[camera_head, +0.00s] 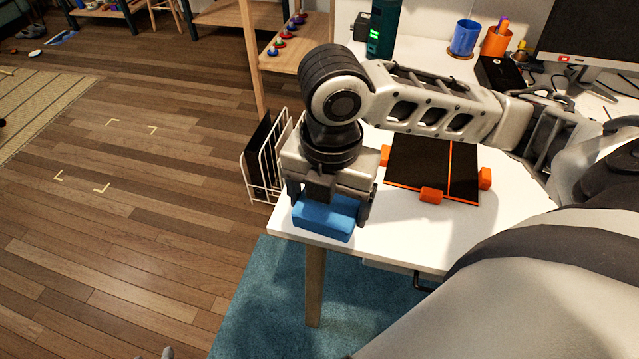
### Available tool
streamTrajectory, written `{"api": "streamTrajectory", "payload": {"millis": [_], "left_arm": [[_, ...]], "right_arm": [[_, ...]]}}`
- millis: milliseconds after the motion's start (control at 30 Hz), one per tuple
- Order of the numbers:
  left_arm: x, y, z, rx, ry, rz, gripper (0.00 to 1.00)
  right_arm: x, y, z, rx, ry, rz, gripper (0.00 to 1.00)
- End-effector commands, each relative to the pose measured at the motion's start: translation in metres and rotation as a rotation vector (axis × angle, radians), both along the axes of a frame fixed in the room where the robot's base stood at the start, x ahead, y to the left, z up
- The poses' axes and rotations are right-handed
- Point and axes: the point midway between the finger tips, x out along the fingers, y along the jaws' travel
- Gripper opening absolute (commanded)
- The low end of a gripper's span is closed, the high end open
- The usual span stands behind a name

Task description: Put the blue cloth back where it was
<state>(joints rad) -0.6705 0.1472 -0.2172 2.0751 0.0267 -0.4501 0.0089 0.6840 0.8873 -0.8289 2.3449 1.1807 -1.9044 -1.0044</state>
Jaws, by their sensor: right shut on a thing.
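The blue cloth (325,218) looks like a thick folded block. It is between the fingers of my right gripper (330,203), which points down over the left front corner of the white table (300,226). My right gripper is shut on the cloth. I cannot tell whether the cloth touches the tabletop. My right arm comes in from the right and hides part of the table behind it. My left gripper is not in view.
A black panel with orange corner blocks (420,168) lies right of the gripper. A white wire rack (262,165) stands at the table's left edge. A blue cup (464,37), an orange cup (495,42) and a monitor (590,35) are at the back. The wooden floor at left is mostly clear.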

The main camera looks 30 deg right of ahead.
Motion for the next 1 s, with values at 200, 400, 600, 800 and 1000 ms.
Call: {"api": "streamTrajectory", "payload": {"millis": [200, 400, 600, 800, 1000], "left_arm": [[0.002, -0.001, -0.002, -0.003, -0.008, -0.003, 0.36], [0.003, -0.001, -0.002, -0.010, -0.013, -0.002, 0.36], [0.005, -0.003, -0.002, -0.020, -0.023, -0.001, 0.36], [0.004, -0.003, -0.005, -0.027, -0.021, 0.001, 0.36], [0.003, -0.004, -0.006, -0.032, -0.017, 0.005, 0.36]], "right_arm": [[0.014, -0.010, -0.013, -0.002, 0.002, 0.084, 0.63], [0.057, -0.034, -0.034, -0.002, 0.002, 0.079, 0.63], [0.092, -0.053, -0.067, 0.000, 0.005, 0.081, 0.63], [0.112, -0.063, -0.092, 0.000, 0.001, 0.084, 0.63], [0.119, -0.067, -0.102, 0.000, 0.001, 0.085, 0.63]]}}
